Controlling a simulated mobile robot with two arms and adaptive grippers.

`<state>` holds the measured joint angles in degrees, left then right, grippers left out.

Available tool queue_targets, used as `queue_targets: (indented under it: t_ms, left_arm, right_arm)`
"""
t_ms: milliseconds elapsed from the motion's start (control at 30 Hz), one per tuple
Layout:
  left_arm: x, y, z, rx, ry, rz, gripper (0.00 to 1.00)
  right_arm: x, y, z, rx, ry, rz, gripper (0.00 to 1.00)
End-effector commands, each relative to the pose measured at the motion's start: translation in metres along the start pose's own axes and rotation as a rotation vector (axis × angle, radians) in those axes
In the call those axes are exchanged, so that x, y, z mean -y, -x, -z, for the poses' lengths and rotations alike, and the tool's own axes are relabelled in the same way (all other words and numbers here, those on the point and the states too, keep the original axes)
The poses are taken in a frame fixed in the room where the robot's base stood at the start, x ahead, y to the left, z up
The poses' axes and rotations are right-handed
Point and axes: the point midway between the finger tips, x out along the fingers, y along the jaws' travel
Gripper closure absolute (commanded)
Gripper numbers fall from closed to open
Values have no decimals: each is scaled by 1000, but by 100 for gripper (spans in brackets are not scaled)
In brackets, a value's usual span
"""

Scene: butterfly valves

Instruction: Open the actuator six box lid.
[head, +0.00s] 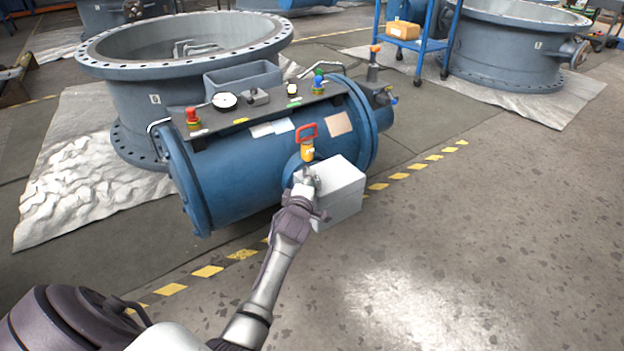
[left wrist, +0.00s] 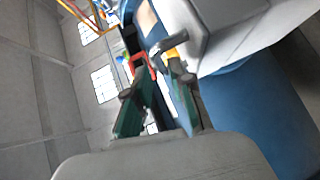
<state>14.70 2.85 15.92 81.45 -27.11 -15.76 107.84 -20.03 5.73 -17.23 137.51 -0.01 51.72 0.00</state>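The pale grey box (head: 335,188) sits at the front of the blue actuator (head: 240,170). Its lid looks shut in the head view. In the left wrist view, the box (left wrist: 225,25) fills the upper right, and a grey bent handle (left wrist: 170,42) sticks out from its left side. My left gripper (head: 306,180) is at the box's left upper edge. In the left wrist view, the left gripper's green-padded fingers (left wrist: 156,82) stand apart with nothing between them, just short of the handle. Contact cannot be told. My right gripper is not in view.
A red handle on a yellow valve (head: 306,140) stands right behind the gripper. A panel with a gauge (head: 224,101) and buttons tops the actuator. A large flanged ring (head: 150,90) stands behind, and a blue cart (head: 420,45) farther back. The floor at right is clear.

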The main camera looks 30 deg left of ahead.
Motion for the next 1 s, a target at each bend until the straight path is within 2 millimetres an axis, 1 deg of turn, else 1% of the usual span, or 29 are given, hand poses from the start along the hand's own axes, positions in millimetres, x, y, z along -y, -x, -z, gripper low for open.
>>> queue_targets:
  t_ms: [33,100,233,400,633,667,700,767,800,1000]
  left_arm:
    - [3,-11,0,0,-1,-1,78]
    - [3,-21,0,0,-1,0,78]
    - [2,-35,0,0,-1,0,78]
    - [0,-42,0,1,0,1,78]
    - [0,-43,0,1,0,1,78]
    - [0,-42,0,1,0,1,81]
    - [0,-42,0,1,0,1,88]
    - [0,-42,0,1,0,1,98]
    - [0,-42,0,1,0,1,100]
    - [0,-42,0,1,0,1,100]
  right_arm:
    - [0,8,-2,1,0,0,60]
    - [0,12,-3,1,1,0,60]
    - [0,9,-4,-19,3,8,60]
    - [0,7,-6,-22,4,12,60]
    - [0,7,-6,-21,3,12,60]
    - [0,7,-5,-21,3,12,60]
    - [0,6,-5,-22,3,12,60]
    - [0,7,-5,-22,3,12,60]
    - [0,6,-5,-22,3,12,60]
    - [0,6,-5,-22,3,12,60]
